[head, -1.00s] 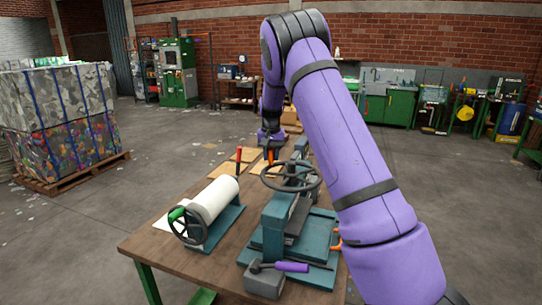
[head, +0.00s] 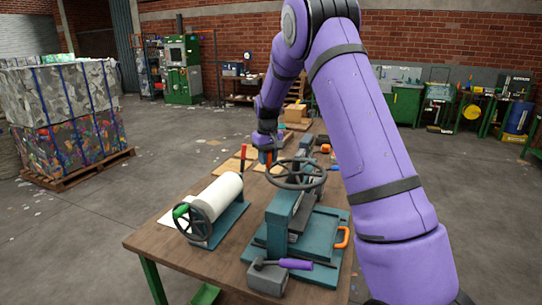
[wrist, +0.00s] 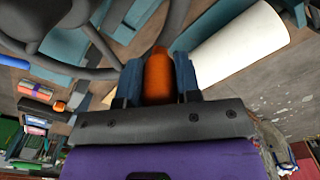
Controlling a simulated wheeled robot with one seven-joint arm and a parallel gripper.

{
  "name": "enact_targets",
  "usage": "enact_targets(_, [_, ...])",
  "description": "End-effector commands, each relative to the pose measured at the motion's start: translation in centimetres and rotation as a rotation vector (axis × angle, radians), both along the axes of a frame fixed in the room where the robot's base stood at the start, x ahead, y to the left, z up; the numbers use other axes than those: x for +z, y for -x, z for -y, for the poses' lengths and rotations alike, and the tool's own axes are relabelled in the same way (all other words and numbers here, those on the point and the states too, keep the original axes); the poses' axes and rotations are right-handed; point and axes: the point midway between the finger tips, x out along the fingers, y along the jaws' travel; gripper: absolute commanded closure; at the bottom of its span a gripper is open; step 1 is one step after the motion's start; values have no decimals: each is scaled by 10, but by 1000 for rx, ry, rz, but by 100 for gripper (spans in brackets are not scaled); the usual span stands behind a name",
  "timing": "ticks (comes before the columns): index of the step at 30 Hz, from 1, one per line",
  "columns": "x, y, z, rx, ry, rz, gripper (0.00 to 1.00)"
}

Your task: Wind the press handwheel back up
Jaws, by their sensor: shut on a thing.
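The press (head: 283,222) is a teal frame on the bench, with a dark spoked handwheel (head: 304,187) lying level on top. My gripper (head: 264,155) is at the far-left side of the wheel rim. It is shut on the orange handwheel knob (wrist: 158,76), which stands between the two fingers in the wrist view. The wheel's dark rim (wrist: 97,71) curves away to the left of the fingers there. The fingers and knob are small in the head view. My arm covers part of the area right of the press.
Left of the press stands a white roll (head: 216,198) with its own small handwheel (head: 197,225) and green grip. A purple-handled tool (head: 295,264) lies on a grey block in front. An orange handle (head: 343,237) sticks out at the press's right. Cardboard sheets lie behind.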

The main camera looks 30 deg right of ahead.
Motion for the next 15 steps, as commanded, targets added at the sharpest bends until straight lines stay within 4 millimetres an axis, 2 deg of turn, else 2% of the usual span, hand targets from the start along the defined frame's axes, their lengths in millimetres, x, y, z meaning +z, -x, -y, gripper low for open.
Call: enact_targets(15, [0, 42, -26, 483, -3, -2, 100])
